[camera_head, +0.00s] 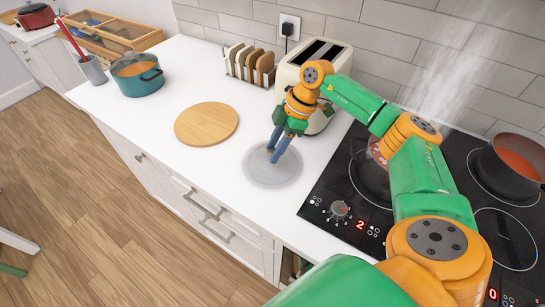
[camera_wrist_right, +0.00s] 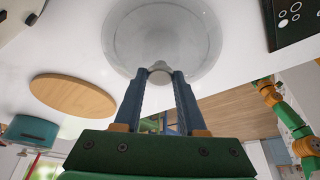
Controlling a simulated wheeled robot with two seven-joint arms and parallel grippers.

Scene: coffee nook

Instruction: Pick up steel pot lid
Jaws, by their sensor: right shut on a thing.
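The steel pot lid (camera_head: 273,171) is a round grey disc over the white counter, between the wooden board and the stove. My right gripper (camera_head: 275,151) points down at its middle and is shut on its knob. In the right wrist view the lid (camera_wrist_right: 162,28) fills the top centre, and the fingertips of my right gripper (camera_wrist_right: 160,76) close on the small grey knob (camera_wrist_right: 160,72). I cannot tell whether the lid touches the counter.
A round wooden board (camera_head: 206,123) lies left of the lid. A teal pot (camera_head: 138,78) stands farther left. A toaster (camera_head: 320,62) and a toast rack (camera_head: 250,66) stand behind.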

